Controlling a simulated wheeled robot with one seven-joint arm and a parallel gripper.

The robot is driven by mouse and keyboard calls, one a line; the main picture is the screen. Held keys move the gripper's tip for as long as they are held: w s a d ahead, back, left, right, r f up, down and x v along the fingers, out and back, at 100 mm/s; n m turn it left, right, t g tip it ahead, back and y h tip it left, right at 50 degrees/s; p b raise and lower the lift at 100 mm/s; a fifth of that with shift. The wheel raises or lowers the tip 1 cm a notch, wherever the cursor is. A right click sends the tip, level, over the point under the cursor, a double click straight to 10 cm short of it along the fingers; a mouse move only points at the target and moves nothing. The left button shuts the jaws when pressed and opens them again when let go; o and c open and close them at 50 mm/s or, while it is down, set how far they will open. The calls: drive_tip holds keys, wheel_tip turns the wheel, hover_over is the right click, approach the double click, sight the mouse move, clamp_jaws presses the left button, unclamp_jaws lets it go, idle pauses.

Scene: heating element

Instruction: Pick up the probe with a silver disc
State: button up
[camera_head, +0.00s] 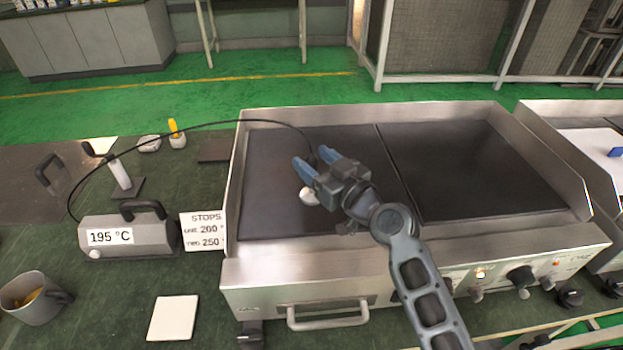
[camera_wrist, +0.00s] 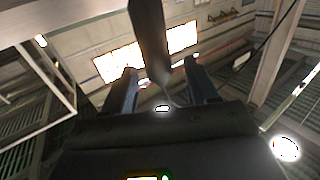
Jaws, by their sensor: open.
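A whitish silver disc (camera_head: 309,196), which looks like the probe's end, lies on the left dark griddle plate (camera_head: 275,205), just below my gripper in the head view. A black cable (camera_head: 215,123) arches from the meter box to the gripper area; the rest of the probe is largely hidden there. My gripper (camera_head: 313,161) is over the left plate with its two blue fingers apart. In the wrist view, a dark upright shape (camera_wrist: 150,40) shows between the fingers of my gripper (camera_wrist: 160,68); I cannot tell whether it is the probe or whether it touches them.
The meter box (camera_head: 125,237) reads 195 °C, beside a "STOPS" sign (camera_head: 204,232). A mug (camera_head: 35,298), a white tile (camera_head: 173,318) and a white-handled tool (camera_head: 120,175) are on the green bench. The griddle's raised steel walls (camera_head: 236,170) border the plates. The right plate (camera_head: 470,170) is clear.

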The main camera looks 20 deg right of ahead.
drive_tip(key=shift+w+a, duration=0.15)
drive_tip(key=shift+w, duration=0.5)
drive_tip(key=shift+c, duration=0.4)
clamp_jaws()
